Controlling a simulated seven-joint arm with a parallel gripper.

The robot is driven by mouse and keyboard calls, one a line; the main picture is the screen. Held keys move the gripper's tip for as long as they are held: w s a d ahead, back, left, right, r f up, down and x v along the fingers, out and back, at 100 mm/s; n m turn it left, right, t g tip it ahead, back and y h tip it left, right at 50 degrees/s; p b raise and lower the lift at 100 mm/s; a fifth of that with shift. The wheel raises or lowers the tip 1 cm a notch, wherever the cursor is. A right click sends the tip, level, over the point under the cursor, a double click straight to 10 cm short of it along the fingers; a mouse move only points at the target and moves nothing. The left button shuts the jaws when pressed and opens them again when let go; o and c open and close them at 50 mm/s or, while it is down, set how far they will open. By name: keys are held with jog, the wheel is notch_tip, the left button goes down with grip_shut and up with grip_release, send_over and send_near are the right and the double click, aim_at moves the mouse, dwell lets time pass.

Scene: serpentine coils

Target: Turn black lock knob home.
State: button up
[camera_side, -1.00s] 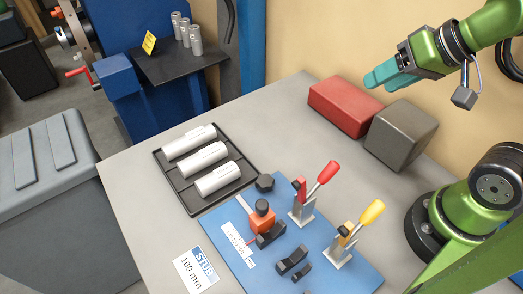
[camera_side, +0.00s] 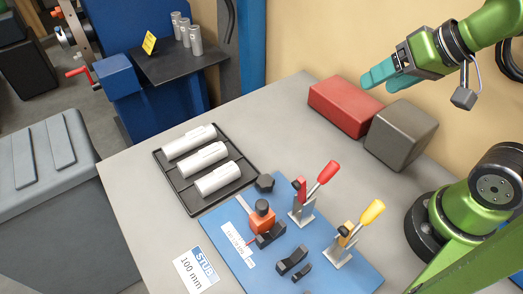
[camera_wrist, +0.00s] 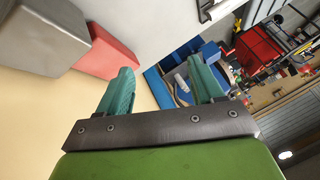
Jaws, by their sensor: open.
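A black faceted knob (camera_side: 265,183) sits at the far corner of the blue fixture plate (camera_side: 222,232). A second, smaller black knob (camera_side: 262,205) tops an orange block (camera_side: 263,221) just in front of it. I cannot tell which of the two is the lock knob, nor how far either is turned. My gripper (camera_side: 378,78) is raised high at the upper right, well apart from both knobs. Its teal fingers are open and empty; they also show spread in the wrist view (camera_wrist: 163,90), where neither knob can be made out.
A red-handled clamp (camera_side: 318,180) and a yellow-handled clamp (camera_side: 358,225) stand upright on the plate, beside black curved pieces (camera_side: 292,260). A black tray (camera_side: 183,187) holds white cylinders. Red (camera_side: 345,107) and grey (camera_side: 402,135) blocks lie below my gripper.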

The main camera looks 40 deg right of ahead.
jog(key=w+a+f+n+g+h, duration=0.1)
jog(key=w+a+f+n+g, duration=0.1)
jog(key=w+a+n+g, duration=0.25)
jog(key=w+a+f+n+g, duration=0.2)
jog(key=w+a+n, duration=0.1)
jog(key=w+a, duration=0.4)
jog(key=n+g+h, duration=0.3)
jog(key=n+h, duration=0.1)
jog(key=n, duration=0.1)
send_over(265, 181)
jog(key=w+a, duration=0.5)
notch_tip(265, 181, down, 5)
jog(key=shift+r+n, duration=0.75)
jog(key=shift+r, duration=0.35)
jog(key=shift+g, duration=0.25)
jog(key=x, duration=1.6)
jog(key=shift+s+d, duration=0.25)
jog(key=shift+s, duration=0.1)
jog(key=shift+r, duration=0.1)
jog(key=c, duration=1.1)
